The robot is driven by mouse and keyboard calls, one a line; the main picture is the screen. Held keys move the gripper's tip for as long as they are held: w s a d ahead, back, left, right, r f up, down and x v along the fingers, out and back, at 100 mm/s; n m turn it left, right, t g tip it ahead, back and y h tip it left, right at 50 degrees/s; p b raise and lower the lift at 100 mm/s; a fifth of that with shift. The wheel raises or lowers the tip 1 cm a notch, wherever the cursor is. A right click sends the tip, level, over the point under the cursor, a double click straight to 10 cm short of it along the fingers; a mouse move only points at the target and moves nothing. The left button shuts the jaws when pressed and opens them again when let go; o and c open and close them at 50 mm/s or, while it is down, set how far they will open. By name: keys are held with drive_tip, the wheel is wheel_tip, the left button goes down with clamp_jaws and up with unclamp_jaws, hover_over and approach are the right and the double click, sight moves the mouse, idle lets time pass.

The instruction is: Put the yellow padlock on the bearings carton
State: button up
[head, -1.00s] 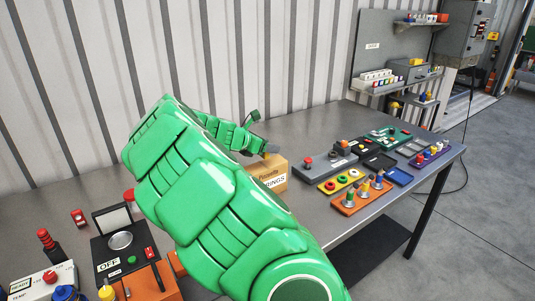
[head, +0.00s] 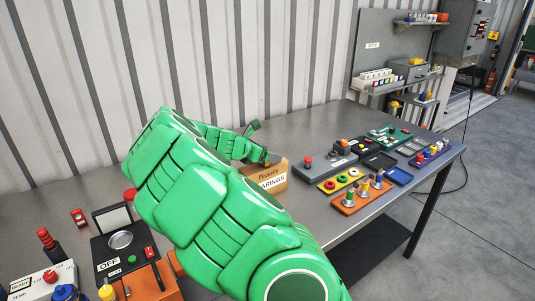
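The bearings carton (head: 272,182) is a brown cardboard box with a white label ending in "ARINGS", standing on the grey workbench. My green arm hides its left part. My gripper (head: 268,158) is small in the view, at the carton's top rear edge and low over it. The gap between its fingers does not show, so I cannot tell whether it is open or shut, or whether it touches the carton. I cannot make out the yellow padlock; it may be hidden behind the gripper or arm.
On the workbench (head: 330,124), a grey button panel (head: 318,170), a yellow tray (head: 345,183) and an orange tray (head: 362,196) stand right of the carton. A black OFF device (head: 128,255) stands front left. A corrugated wall runs behind. Bare bench lies behind the carton.

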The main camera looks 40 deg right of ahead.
drive_tip(key=shift+r, duration=0.15)
drive_tip(key=v, duration=1.2)
